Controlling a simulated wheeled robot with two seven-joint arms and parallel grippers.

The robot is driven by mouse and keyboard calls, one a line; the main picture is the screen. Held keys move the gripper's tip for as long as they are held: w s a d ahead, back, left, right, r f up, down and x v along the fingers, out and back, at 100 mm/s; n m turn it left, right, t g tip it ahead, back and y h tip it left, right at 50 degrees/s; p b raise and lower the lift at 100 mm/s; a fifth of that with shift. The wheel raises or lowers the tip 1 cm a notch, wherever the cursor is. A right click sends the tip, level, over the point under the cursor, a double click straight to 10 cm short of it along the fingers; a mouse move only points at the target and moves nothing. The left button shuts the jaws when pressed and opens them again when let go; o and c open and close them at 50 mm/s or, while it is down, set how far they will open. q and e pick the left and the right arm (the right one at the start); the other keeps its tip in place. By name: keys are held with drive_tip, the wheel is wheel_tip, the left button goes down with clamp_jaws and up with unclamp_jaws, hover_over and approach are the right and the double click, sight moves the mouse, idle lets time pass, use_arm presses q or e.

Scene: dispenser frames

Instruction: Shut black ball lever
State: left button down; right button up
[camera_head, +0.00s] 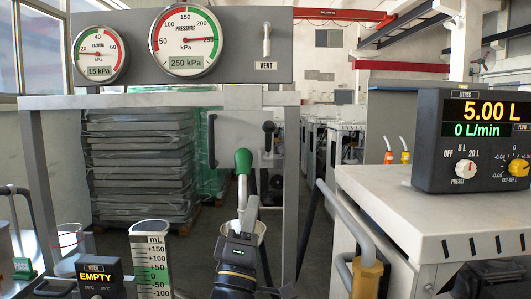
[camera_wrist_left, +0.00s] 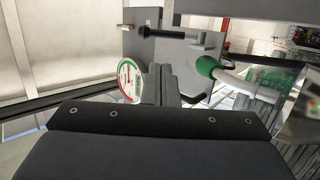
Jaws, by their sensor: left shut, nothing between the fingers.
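A small black ball (camera_head: 268,126) tops a short upright lever on the grey frame's plate, just right of the green-handled spout. I take this for the black ball lever; its stem is partly hard to make out. In the left wrist view, a dark bar handle (camera_wrist_left: 183,34) on a grey plate shows, but I cannot tell whether it is the same part. My left gripper (camera_head: 248,205) is shut and empty, below the ball and in front of the spout. Its closed fingers (camera_wrist_left: 162,84) also show in the left wrist view.
The green-handled spout (camera_head: 243,162) stands close to my left gripper, above a pale funnel-like cup. A black upright handle (camera_head: 212,140) is to the left. The litre display (camera_head: 472,140) sits on the right cabinet (camera_head: 400,200).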

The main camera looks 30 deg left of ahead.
sight(265, 130)
use_arm(q)
drive_tip(key=p+x, duration=0.4)
drive_tip(key=x, duration=1)
drive_tip(key=shift+p, duration=0.3)
